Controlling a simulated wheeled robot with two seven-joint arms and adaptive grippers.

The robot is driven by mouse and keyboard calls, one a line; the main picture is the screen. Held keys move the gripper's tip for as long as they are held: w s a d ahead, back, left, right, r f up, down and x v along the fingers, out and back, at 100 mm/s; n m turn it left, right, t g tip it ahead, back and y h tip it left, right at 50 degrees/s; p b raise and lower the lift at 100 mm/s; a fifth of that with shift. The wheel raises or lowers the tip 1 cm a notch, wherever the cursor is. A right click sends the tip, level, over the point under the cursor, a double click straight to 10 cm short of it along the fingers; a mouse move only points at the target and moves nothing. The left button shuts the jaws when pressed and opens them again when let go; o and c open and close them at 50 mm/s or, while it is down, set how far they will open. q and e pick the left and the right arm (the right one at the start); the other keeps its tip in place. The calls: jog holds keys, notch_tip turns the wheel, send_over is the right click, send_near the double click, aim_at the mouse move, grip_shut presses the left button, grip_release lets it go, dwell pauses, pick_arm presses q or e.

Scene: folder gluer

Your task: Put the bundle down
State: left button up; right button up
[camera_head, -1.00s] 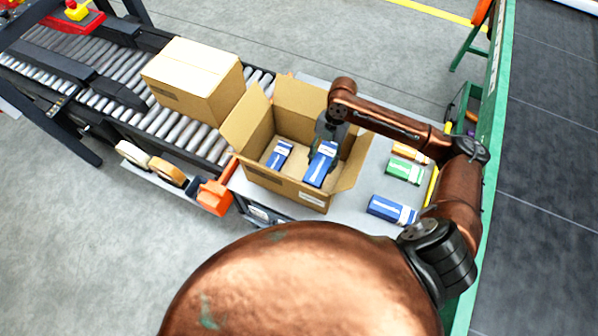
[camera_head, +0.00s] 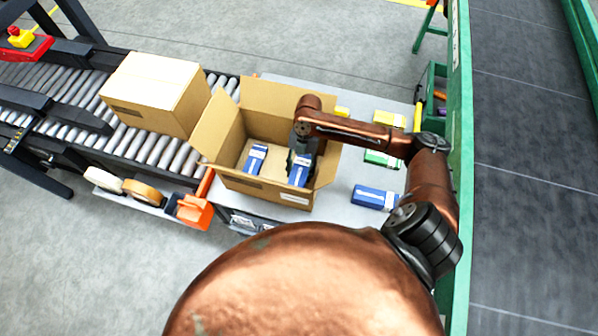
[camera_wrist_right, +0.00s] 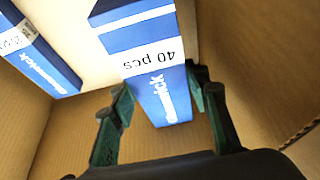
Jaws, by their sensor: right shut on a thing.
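My right gripper (camera_wrist_right: 165,120) is shut on a blue bundle (camera_wrist_right: 150,60) with a white band reading "40 pcs". In the head view this bundle (camera_head: 300,170) is inside the open cardboard box (camera_head: 262,192), at its right side. Whether its base touches the box floor I cannot tell. A second blue bundle (camera_head: 256,159) stands in the box to the left; it also shows in the wrist view (camera_wrist_right: 35,55). There is a gap between the two. My left gripper is not in view.
The box's flaps are spread open. A closed carton (camera_head: 155,90) sits on the roller conveyor (camera_head: 70,80) at left. On the grey table (camera_head: 345,185) to the right lie another blue bundle (camera_head: 375,197), a green one (camera_head: 382,159) and a yellow one (camera_head: 390,118).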

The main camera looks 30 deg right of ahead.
jog(key=shift+f, duration=0.5)
jog(key=shift+f, duration=0.1)
jog(key=o, duration=1.4)
jog(key=shift+c, duration=0.2)
jog(key=p+v, duration=0.1)
jog(key=v, duration=1.2)
jog(key=shift+s+a+r+p, duration=0.2)
jog(key=shift+a+r+p, duration=0.05)
jog(key=shift+p, duration=0.1)
